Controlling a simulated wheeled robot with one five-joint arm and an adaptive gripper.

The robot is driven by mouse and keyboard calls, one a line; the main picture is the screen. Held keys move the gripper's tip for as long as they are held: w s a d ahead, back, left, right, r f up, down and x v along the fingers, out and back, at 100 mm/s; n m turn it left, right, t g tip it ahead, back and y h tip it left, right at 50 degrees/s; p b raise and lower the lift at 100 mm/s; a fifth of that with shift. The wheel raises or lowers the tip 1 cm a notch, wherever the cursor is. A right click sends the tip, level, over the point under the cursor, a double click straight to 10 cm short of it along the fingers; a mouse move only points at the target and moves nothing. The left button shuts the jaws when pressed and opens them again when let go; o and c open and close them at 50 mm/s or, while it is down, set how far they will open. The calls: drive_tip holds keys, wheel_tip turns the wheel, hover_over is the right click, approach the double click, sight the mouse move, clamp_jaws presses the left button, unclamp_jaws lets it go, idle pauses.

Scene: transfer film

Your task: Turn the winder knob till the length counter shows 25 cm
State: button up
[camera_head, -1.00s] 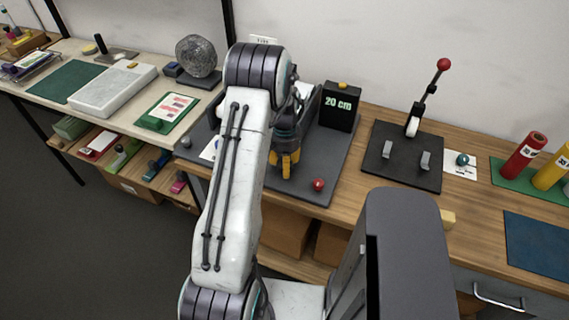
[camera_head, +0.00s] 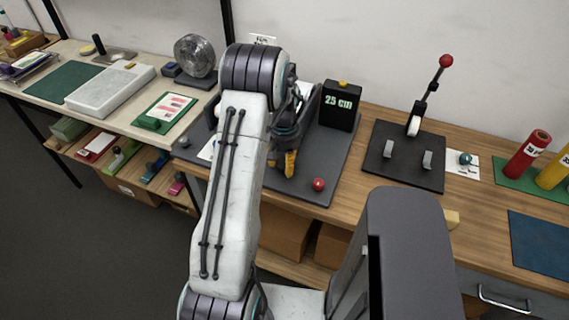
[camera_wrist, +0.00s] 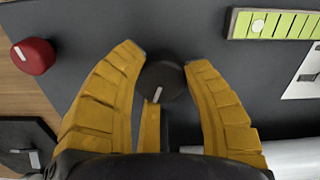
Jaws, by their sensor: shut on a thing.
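The length counter (camera_head: 338,106) is a black box on the bench that reads "25 cm" in green in the head view. My gripper (camera_head: 287,163) has yellow fingers and points down over the dark grey winder base (camera_head: 335,165). In the wrist view the winder knob (camera_wrist: 164,80) is a dark round knob between the two fingertips of my gripper (camera_wrist: 165,72). The fingers are shut on it. In the head view the knob is hidden by my gripper, and my arm covers part of the winder.
A red knob (camera_head: 318,184) sits on the base's front right corner, and also shows in the wrist view (camera_wrist: 34,56). To the right is a black plate with a red-tipped lever (camera_head: 445,61).

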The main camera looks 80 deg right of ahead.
sight(284, 163)
drive_tip(key=o, duration=1.2)
drive_tip(key=shift+a, duration=0.2)
drive_tip(key=shift+d+r, duration=0.1)
drive_tip(key=shift+r, duration=0.35)
wheel_tip(284, 163, up, 11)
